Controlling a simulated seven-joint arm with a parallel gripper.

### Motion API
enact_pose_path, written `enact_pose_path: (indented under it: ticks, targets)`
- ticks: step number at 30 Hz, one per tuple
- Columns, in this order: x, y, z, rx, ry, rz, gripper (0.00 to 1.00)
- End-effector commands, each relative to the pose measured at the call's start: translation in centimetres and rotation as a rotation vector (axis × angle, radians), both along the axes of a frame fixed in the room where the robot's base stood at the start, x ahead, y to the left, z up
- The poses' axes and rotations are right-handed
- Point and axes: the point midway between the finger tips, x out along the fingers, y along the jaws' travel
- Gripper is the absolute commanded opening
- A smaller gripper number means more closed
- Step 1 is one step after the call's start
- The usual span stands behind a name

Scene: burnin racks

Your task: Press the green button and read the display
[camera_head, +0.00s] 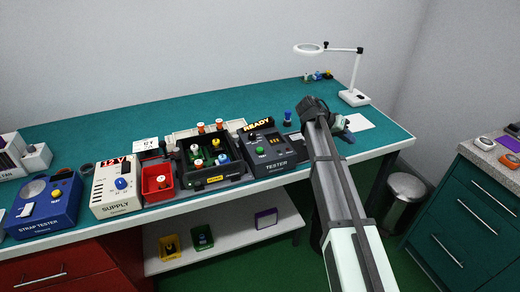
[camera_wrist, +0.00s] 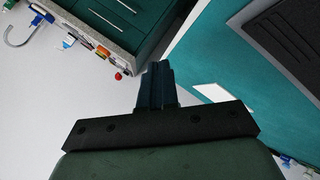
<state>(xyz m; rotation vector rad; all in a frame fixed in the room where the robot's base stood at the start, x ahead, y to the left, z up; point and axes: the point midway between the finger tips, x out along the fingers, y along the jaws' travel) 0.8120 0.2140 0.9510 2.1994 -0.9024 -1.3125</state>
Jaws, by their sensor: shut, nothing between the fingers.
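The dark grey tester (camera_head: 266,168) stands on the teal bench, right of the black board fixture. Its green button (camera_head: 260,151) is on the sloped front panel. A smaller lit readout (camera_head: 275,138) on the panel is too small to read. My arm reaches over the bench right of the tester, apart from the button. In the wrist view my gripper (camera_wrist: 156,66) is shut and empty, its dark fingers together. In the head view the fingertips are hard to make out.
A black fixture (camera_head: 212,182) with several coloured parts stands left of the tester. Further left are a red bin (camera_head: 158,196), a white supply (camera_head: 117,188) reading "12 V" and a blue strap tester (camera_head: 42,212). A magnifier lamp (camera_head: 354,98) and white paper (camera_head: 358,122) are at right.

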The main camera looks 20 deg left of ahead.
Motion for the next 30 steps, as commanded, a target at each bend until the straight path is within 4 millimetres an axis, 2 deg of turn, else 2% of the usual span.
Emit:
enact_pose_path:
  ticks: [1,3,11,18,24,30]
  targets:
    - [-0.8,2.0,0.9,0.010,-0.005,0.027,0.00]
    - [-1.9,4.4,1.9,0.022,-0.007,0.060,0.00]
    - [-6.5,13.0,5.6,0.069,-0.016,0.185,0.00]
    - [-11.7,20.1,9.0,0.115,-0.019,0.303,0.00]
    - [-15.6,24.4,11.1,0.145,-0.018,0.381,0.00]
    - [-17.9,26.6,12.3,0.163,-0.016,0.425,0.00]
